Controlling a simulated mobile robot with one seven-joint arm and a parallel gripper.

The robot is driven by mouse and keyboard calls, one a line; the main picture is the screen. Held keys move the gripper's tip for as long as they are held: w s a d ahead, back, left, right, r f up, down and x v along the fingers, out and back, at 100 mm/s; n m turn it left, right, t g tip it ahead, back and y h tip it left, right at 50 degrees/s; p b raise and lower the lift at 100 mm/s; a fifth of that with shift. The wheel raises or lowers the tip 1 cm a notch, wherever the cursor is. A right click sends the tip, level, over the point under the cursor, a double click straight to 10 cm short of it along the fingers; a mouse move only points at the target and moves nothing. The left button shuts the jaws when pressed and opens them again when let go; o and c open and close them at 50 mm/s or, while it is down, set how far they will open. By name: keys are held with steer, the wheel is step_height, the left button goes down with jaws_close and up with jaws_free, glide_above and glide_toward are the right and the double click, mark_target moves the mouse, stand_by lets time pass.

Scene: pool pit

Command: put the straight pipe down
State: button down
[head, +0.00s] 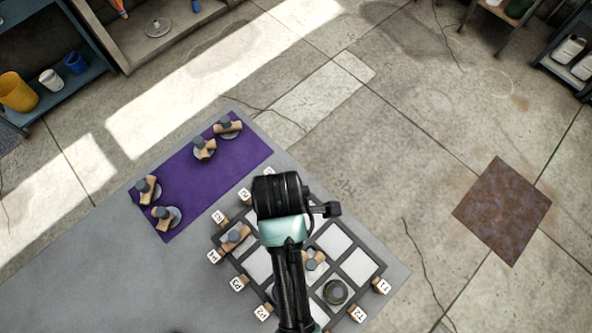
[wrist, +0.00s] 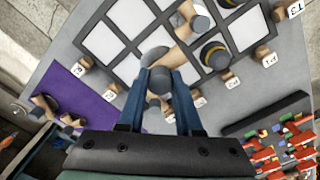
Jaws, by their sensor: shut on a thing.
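My gripper (wrist: 160,82) is shut on a grey-knobbed piece, taken as the straight pipe (wrist: 159,78), in the wrist view. Its blue fingers stand on either side of the grey knob, and the rest of the piece is partly hidden. It is over the near edge of the dark grid tray (wrist: 127,62), but I cannot tell whether it touches the tray. In the head view my arm covers the gripper and the held piece. The grid tray (head: 347,257) there has pale square cells. A tan piece with a grey knob (head: 235,235) sits in its left part, another (head: 313,262) nearer the middle.
A dark round ringed piece (head: 335,291) sits in the tray. Labelled wooden blocks (head: 381,286) line its edges. Several tan pieces (head: 204,149) stand on the purple mat (head: 183,176). A black tray of coloured parts (wrist: 280,140) is at the wrist view's lower right. Grey tabletop (head: 90,265) is clear at left.

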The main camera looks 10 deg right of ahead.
step_height(320, 180, down, 4)
steer(key=shift+w+f, duration=0.15)
steer(key=shift+f, duration=0.05)
steer(key=shift+f+p, duration=0.3)
steer(key=shift+f, duration=2)
steer(key=shift+f, duration=0.1)
steer(key=c, duration=0.6)
jaws_free()
